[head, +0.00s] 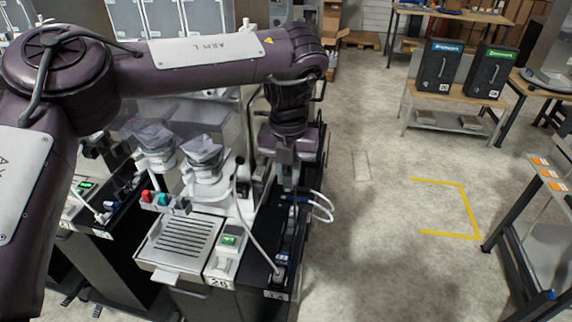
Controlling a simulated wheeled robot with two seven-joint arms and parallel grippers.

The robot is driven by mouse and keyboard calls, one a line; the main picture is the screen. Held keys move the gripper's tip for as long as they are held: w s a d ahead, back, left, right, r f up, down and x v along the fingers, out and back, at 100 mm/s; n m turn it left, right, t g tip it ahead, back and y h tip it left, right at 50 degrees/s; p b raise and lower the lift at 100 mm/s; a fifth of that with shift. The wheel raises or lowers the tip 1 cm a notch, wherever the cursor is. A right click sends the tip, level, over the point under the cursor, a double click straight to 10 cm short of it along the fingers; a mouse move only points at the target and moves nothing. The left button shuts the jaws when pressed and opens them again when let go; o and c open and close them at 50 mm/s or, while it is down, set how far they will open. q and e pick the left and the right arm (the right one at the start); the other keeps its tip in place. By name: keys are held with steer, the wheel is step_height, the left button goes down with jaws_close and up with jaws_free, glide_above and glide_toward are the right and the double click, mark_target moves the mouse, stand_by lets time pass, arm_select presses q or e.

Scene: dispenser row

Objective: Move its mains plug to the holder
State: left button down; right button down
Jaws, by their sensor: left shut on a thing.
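My left gripper (289,187) points down over the black strip beside the dispenser numbered 26. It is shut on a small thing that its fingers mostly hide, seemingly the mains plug. White cords (324,207) loop out to the right just below the fingers, next to a small blue part (296,199). A grey plug (278,272) on a pale cord (256,238) sits at the front of the same strip. I cannot tell which part is the holder. My right gripper is out of view.
The dispenser (205,165) has a drip tray (180,243) and a green-lit panel (229,240). Another dispenser stands to its left. The floor (370,230) at the right is clear, with yellow tape marks (465,205). Two dark boxes (438,68) stand on a bench beyond.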

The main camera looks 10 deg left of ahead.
arm_select(q)
steer(key=w+f+b, duration=0.1)
steer(key=f, duration=0.4)
steer(key=w+f+b, duration=0.1)
steer(key=f, duration=0.4)
steer(key=w+f+b, duration=0.1)
steer(key=w+f, duration=0.1)
steer(key=f, duration=0.3)
steer(key=shift+a+f, duration=0.1)
steer(key=shift+f, duration=0.3)
steer(key=shift+f+b, duration=0.95)
steer(key=shift+b, duration=0.1)
steer(key=shift+w+f, duration=0.1)
steer(key=shift+f, duration=0.35)
steer(key=shift+f, duration=0.2)
steer(key=shift+f, duration=0.15)
steer(key=shift+f, duration=0.4)
steer(key=shift+f+b, duration=0.45)
